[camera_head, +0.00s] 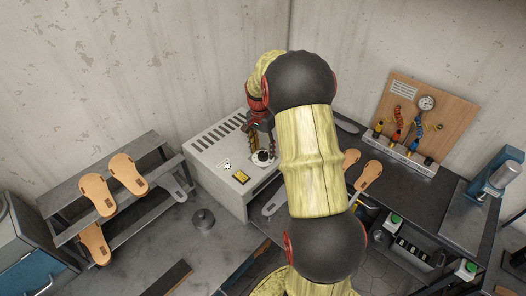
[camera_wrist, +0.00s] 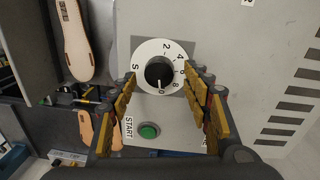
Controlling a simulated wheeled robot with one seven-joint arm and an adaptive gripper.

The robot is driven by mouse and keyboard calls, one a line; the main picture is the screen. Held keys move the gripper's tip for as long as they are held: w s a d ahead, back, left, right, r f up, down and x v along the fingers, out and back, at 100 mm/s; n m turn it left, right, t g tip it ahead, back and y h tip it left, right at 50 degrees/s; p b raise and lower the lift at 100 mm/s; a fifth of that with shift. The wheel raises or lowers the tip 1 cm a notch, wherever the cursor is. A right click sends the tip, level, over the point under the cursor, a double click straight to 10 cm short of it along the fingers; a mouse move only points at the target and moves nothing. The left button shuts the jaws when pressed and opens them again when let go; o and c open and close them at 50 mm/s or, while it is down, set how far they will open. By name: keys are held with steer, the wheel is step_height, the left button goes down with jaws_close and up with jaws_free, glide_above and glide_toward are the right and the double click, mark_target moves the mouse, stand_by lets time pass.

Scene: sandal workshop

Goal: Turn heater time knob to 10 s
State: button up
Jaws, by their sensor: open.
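The heater (camera_head: 203,160) is a pale box with dark vent slots, left of my arm in the head view. Its black time knob (camera_head: 262,156) sits on a white round dial. In the wrist view the knob (camera_wrist: 159,72) is near the middle, with S, 2, 4, 6, 8 around it. A light mark shows at the knob's lower edge, by a bottom label too small to read surely. My gripper (camera_wrist: 161,78) is open, its fingers on either side of the knob. I cannot tell whether they touch it. In the head view my gripper (camera_head: 262,128) is above the knob, partly hidden.
A green button (camera_wrist: 148,131) marked START is below the dial in the wrist view. A yellow-framed part (camera_head: 241,177) is on the heater top. A rack (camera_head: 150,150) with sandal soles stands left. A board with a gauge (camera_head: 426,103) stands at the right.

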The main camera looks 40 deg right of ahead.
mark_target(261, 152)
step_height(261, 152, up, 11)
steer(key=shift+w, duration=0.35)
steer(key=shift+a+f, duration=0.1)
stand_by(0.4)
